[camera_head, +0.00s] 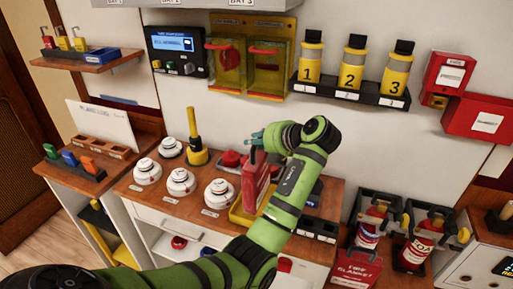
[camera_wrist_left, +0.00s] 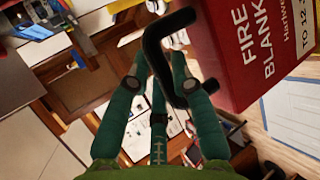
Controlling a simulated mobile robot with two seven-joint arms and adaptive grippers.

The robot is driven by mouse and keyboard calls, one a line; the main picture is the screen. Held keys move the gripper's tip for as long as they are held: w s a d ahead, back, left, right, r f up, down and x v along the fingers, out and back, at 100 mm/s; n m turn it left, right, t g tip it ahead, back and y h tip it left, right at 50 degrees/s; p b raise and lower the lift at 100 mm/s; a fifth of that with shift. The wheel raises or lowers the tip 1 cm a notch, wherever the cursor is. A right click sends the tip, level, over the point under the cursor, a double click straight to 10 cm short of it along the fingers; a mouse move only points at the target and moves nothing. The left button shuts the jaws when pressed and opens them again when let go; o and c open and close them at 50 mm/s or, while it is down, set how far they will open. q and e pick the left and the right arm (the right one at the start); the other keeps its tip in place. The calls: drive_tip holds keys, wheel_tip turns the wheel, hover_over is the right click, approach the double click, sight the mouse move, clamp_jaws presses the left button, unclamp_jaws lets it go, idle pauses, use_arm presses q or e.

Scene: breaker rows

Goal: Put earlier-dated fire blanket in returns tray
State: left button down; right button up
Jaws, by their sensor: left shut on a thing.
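My left gripper (camera_head: 262,140) is shut on the black handle (camera_wrist_left: 160,60) of a red fire blanket (camera_head: 254,185), which hangs upright over the bench. In the left wrist view the held blanket (camera_wrist_left: 250,50) shows white lettering with "FIRE BLAN", "Hartwell" and a label starting "TO 12"; the rest of the date is cut off. A second red fire blanket (camera_head: 357,268) stands at the lower right in the head view; its date is not readable. A yellow tray (camera_head: 238,217) lies on the bench under the held blanket, partly hidden by it; its label is not readable. My right gripper is not in view.
White round detectors (camera_head: 181,182) stand left on the bench, beside a yellow upright tool (camera_head: 194,140). Two red extinguishers (camera_head: 418,247) sit in black holders at right. A wall rack (camera_head: 350,93) holds numbered yellow bottles above. A red button (camera_head: 231,158) is behind the blanket.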

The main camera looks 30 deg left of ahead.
sight(257, 156)
use_arm(q)
wheel_tip(257, 156, down, 3)
drive_tip(key=shift+f+p, duration=0.2)
drive_tip(key=shift+p, duration=0.95)
drive_tip(key=shift+f, duration=0.25)
drive_tip(key=shift+f+b, duration=0.15)
drive_tip(key=shift+b, duration=0.2)
drive_tip(key=c, duration=1.1)
unclamp_jaws()
